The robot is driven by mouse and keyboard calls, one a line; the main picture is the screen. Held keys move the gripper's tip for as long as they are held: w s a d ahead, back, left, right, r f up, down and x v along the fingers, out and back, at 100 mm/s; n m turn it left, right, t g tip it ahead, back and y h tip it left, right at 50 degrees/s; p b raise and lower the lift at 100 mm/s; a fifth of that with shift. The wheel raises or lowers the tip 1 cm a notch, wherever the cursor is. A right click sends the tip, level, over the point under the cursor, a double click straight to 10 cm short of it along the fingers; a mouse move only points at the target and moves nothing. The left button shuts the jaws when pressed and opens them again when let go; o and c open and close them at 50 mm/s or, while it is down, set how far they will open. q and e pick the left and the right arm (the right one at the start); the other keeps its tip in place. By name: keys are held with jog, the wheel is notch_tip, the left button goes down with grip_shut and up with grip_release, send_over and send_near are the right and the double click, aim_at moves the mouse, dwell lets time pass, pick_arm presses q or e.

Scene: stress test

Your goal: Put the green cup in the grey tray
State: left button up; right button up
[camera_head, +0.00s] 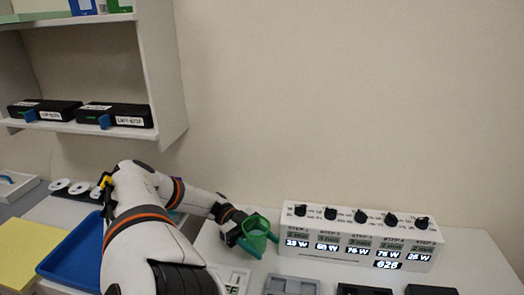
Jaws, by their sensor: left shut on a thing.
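The green cup (257,224) is translucent and is held above the white bench, in front of the left end of a white control box. My left gripper (256,241) is shut on it, with teal fingertips on either side of the cup. My left arm comes in from the left and crosses the bench. A grey tray-like piece with recesses (291,286) lies at the bottom edge, below and right of the cup, and is partly cut off. I cannot tell for certain that it is the grey tray. My right gripper is not in view.
The white control box (361,240) with several black knobs stands at the back right. Black trays (364,290) lie at the bottom edge. A blue tray (73,252) and yellow pad (30,254) are at left. A shelf (128,127) holds black boxes.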

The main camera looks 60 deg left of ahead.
aim_at(262, 264)
pick_arm(q)
notch_tip(262, 264, down, 4)
jog(key=shift+f+b, duration=0.15)
jog(key=shift+b, duration=1)
jog(key=shift+f, duration=0.45)
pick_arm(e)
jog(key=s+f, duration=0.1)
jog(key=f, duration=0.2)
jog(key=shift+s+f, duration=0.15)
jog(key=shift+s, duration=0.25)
pick_arm(q)
jog(key=o, duration=0.5)
jog(key=shift+o, duration=0.8)
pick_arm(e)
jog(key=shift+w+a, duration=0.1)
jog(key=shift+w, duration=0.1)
